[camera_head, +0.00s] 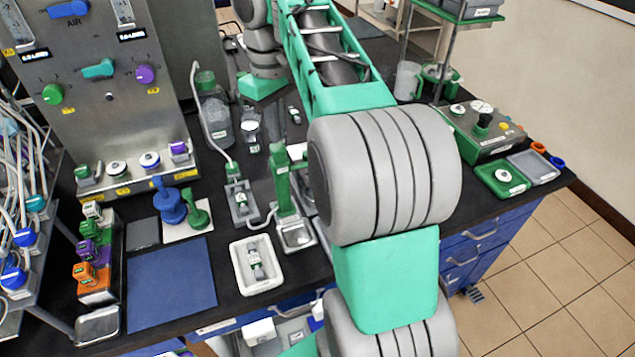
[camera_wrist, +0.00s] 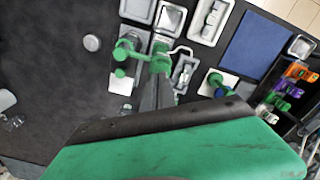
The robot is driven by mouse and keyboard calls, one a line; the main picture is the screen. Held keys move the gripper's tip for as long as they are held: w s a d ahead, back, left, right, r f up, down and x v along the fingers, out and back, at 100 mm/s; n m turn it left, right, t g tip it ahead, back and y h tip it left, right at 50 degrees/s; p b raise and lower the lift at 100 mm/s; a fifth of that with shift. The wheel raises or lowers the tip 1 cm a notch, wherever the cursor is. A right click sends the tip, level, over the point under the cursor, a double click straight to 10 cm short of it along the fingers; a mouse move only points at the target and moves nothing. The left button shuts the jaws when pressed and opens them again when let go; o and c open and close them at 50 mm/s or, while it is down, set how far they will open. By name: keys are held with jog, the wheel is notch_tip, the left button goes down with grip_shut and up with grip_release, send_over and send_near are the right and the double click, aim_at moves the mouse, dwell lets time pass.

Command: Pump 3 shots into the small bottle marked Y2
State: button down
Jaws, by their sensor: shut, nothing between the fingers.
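A small bottle with a pale label (camera_head: 255,262) lies or stands in a white tray (camera_head: 238,268) at the bench's front; its mark is too small to read. It also shows in the wrist view (camera_wrist: 212,18). A green upright pump-like piece (camera_head: 284,180) stands behind a small metal tray (camera_head: 297,238); its green top also shows in the wrist view (camera_wrist: 160,58). My gripper (camera_wrist: 157,78) is shut and empty, its dark fingers pointing toward this green top. I cannot tell whether they touch. In the head view my gripper is mostly hidden behind my arm.
Another green fixture (camera_wrist: 123,52) on a white plate stands beside the pump. A tubed bottle (camera_head: 215,120) and a grey stand (camera_head: 240,205) are to its left. A blue mat (camera_head: 170,285) lies clear at the front left. Coloured-capped racks (camera_head: 95,260) stand farther left.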

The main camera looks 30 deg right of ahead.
aim_at(278, 147)
jog(key=shift+f, duration=0.1)
dwell(0.3)
jog(key=shift+f+b, duration=1.9)
jog(key=shift+b, duration=0.05)
jog(key=shift+r+p, duration=1.9)
jog(key=shift+r, duration=0.05)
notch_tip(278, 147, up, 6)
jog(key=p, duration=0.6)
jog(key=shift+d, duration=0.1)
